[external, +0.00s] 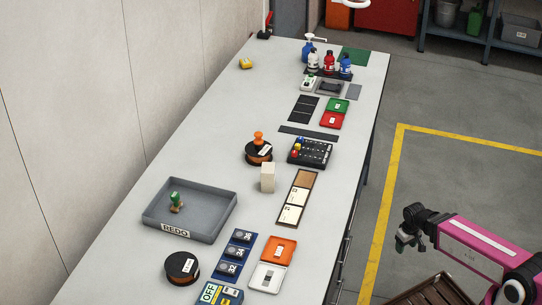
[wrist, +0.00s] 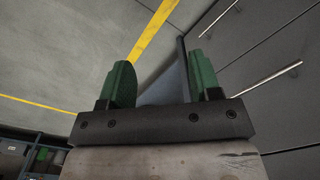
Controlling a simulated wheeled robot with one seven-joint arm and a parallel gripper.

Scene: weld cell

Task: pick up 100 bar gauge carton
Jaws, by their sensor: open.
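I cannot read "100 bar" on anything in view. An upright plain beige carton (external: 267,178) stands near the middle of the bench (external: 215,130); its print does not show, so I cannot tell if it is the gauge carton. Blue square pieces with round dark faces (external: 235,252) lie in a row at the near end. My gripper (external: 404,242) is right of the bench, over the floor and apart from everything. In the wrist view its green fingers (wrist: 161,82) are spread with nothing between them.
A grey REDO tray (external: 160,224) holds a small green item. Spools (external: 182,268), coloured trays (external: 280,249), a black rack (external: 310,152) and bottles (external: 328,62) crowd the bench. Its left strip is mostly clear. Drawer handles (wrist: 266,78) show in the wrist view.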

